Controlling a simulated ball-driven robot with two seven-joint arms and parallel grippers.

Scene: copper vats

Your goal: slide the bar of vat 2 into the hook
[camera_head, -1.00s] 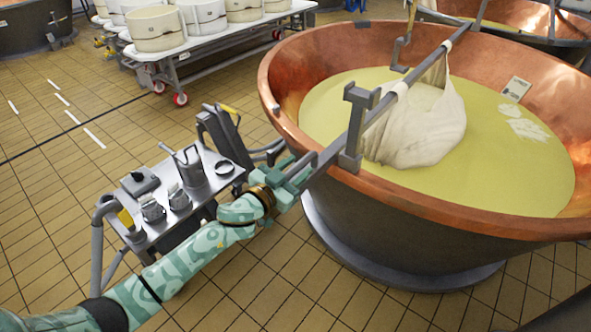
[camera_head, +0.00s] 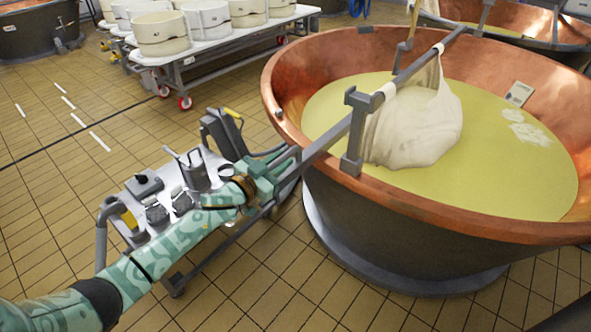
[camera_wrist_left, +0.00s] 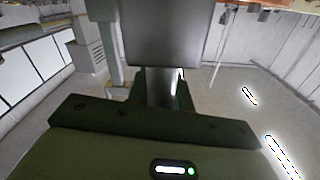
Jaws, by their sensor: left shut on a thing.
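The copper vat (camera_head: 420,215) holds pale yellow liquid. A grey bar (camera_head: 425,64) crosses above it, with a white cloth bundle (camera_head: 415,125) hanging from it over the liquid. My left gripper (camera_head: 282,170) is shut on the bar's near end, outside the rim. In the left wrist view the grey bar end (camera_wrist_left: 160,85) lies between the fingers. My right gripper is not in view.
A small metal table (camera_head: 165,235) with jugs and tools stands under and beside my left arm. A white cart (camera_head: 225,38) with round moulds is at the back left. Another copper vat (camera_head: 520,20) is at the back right. The tiled floor at left is clear.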

